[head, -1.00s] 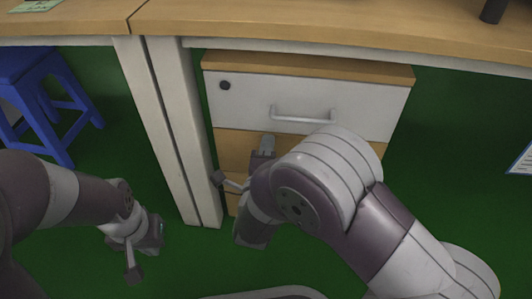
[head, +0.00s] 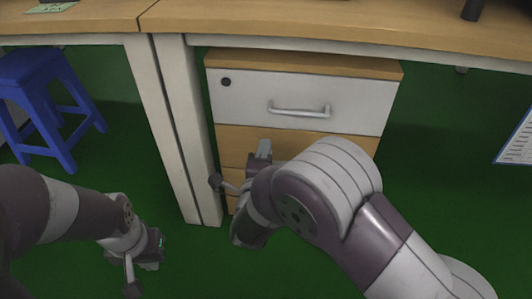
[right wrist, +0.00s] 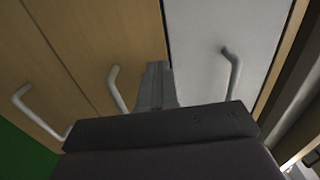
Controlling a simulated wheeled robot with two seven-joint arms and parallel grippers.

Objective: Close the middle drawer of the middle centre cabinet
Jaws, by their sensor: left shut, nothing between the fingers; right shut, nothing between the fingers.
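The centre cabinet stands under the desk. Its white top drawer (head: 300,98) has a bar handle and a round lock. The wood-fronted middle drawer (head: 228,140) is directly below, mostly hidden by my right arm; I cannot tell how far it stands out. My right gripper (head: 264,149) is shut and empty in front of the middle drawer. In the right wrist view its fingertips (right wrist: 155,75) are close to the wooden front, between the middle drawer's handle (right wrist: 118,88) and the white drawer (right wrist: 215,45); contact is unclear. My left gripper (head: 158,245) is shut and empty, low at the left.
The desk top (head: 300,20) overhangs the cabinet. White desk legs (head: 180,130) stand just left of it. A blue stool (head: 40,95) is further left. A lower wooden drawer's handle (right wrist: 22,98) shows in the right wrist view. Green floor is open right of the cabinet.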

